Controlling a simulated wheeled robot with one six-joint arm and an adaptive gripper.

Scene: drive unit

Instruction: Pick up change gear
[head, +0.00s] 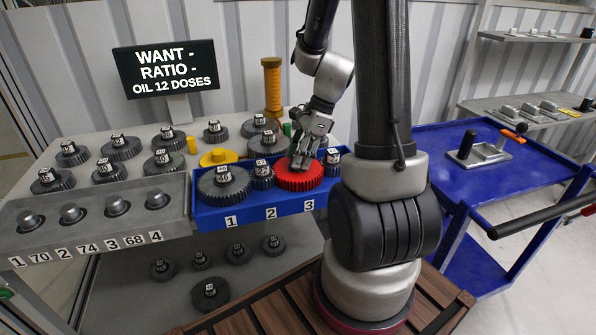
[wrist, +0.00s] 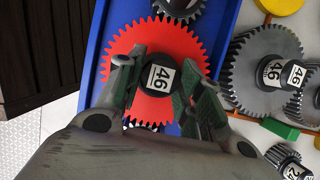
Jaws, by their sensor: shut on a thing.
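A red gear (head: 299,176) lies in the blue tray (head: 262,207), near the tray's number 3. The gear's near part is partly hidden by the fingers. I cannot tell whether the gear is lifted off the tray.
Dark gears (head: 225,183) stand beside the red one in the tray. Several more gears stand on the grey bench behind, with a yellow gear (head: 219,157). A grey rack with pegs (head: 71,213) is at left, a blue cart (head: 480,180) at right. A sign (head: 165,68) stands behind.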

